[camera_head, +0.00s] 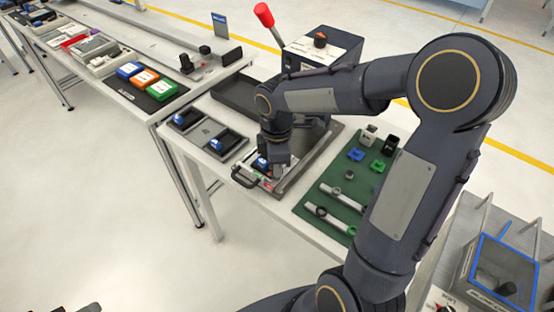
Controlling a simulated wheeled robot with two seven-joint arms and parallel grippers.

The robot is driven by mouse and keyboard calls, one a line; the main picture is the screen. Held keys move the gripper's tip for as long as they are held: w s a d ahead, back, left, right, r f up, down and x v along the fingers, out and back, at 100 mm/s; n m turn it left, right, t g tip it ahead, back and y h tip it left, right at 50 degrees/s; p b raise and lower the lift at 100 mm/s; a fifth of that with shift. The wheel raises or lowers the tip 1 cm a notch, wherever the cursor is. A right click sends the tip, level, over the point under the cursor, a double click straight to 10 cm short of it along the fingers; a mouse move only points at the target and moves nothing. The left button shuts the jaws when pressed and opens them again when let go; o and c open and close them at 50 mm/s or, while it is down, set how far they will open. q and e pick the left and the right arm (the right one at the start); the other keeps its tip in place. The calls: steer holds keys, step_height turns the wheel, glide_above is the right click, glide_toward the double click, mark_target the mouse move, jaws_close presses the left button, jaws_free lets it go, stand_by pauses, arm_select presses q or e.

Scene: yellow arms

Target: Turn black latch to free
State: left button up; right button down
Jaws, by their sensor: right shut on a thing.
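My right gripper (273,166) reaches down from above to a fixture (296,182) on the white workbench. It is shut on a small part at the fixture's near-left end. Its fingers hide most of that part, and I cannot tell whether it is the black latch. A small blue piece (261,162) shows close beside the fingers. A black loop handle (243,179) sticks out at the near-left edge of the fixture. I cannot make out the black latch clearly. My left gripper is not in view.
A green mat (312,212) with several small parts and two grey bars lies right of the fixture. Dark trays (228,143) with blue parts lie left of it. A box with a red-tipped lever (264,15) stands behind. My right arm covers much of the right side.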

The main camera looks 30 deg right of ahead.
steer(key=n+p, duration=0.2)
steer(key=n, duration=0.3)
steer(key=shift+r, duration=0.15)
steer(key=shift+n+p, duration=1.1)
steer(key=shift+n, duration=0.9)
steer(key=c, duration=1.4)
jaws_free()
steer(key=shift+c, duration=0.2)
step_height(320, 180, up, 8)
steer(key=shift+f, duration=0.25)
